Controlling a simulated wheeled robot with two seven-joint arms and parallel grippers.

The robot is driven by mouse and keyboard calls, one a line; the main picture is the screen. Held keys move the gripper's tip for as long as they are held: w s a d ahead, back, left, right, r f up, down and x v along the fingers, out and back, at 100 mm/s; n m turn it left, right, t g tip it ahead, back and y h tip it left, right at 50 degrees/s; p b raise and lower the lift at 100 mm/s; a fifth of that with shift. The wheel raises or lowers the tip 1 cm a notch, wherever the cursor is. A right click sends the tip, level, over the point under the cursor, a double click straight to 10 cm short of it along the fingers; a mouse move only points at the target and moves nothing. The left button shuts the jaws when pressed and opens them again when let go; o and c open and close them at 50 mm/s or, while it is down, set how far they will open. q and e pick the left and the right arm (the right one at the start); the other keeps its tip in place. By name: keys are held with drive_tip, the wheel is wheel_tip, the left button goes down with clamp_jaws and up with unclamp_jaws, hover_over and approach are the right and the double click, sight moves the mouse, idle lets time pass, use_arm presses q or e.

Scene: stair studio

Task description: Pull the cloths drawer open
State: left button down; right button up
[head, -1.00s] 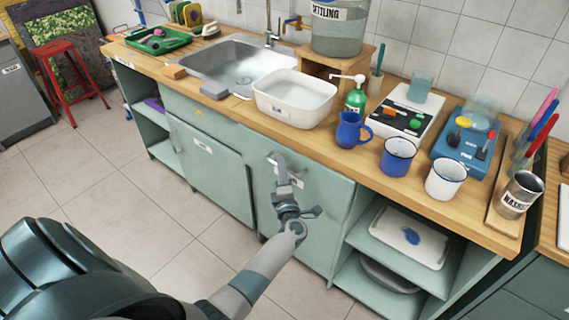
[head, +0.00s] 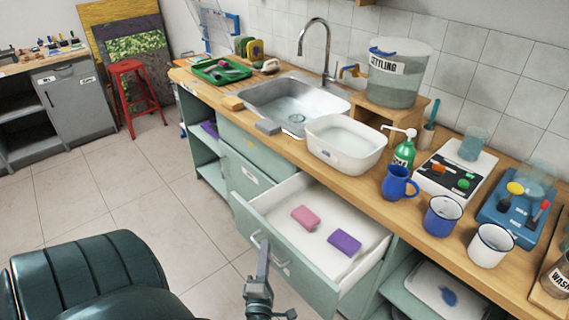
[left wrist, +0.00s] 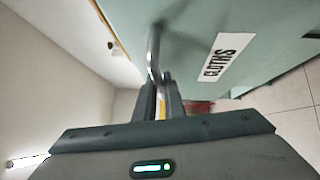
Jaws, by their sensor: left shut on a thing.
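The cloths drawer (head: 318,281) stands well out of the counter front, with its white inside and two folded cloths showing, one pink (head: 305,217) and one purple (head: 344,243). Its metal bar handle (head: 281,264) is on the front panel. My left gripper (head: 263,255) is at the handle. In the left wrist view, the fingers (left wrist: 161,95) are shut on the handle (left wrist: 153,50), and the "CLOTHS" label (left wrist: 215,58) shows beside it on the green front. My right gripper is not in view.
The counter above holds a sink (head: 297,110), a white basin (head: 346,144), a blue jug (head: 398,184) and enamel mugs (head: 443,216). An open shelf with a tray (head: 442,288) lies right of the drawer. The tiled floor (head: 150,190) at the left is clear.

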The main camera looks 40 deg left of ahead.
use_arm(q)
drive_tip(key=s, duration=0.5)
drive_tip(key=shift+s+a, duration=0.2)
drive_tip(key=shift+s, duration=0.2)
drive_tip(key=c, duration=2.1)
unclamp_jaws()
drive_tip(key=shift+d, duration=0.1)
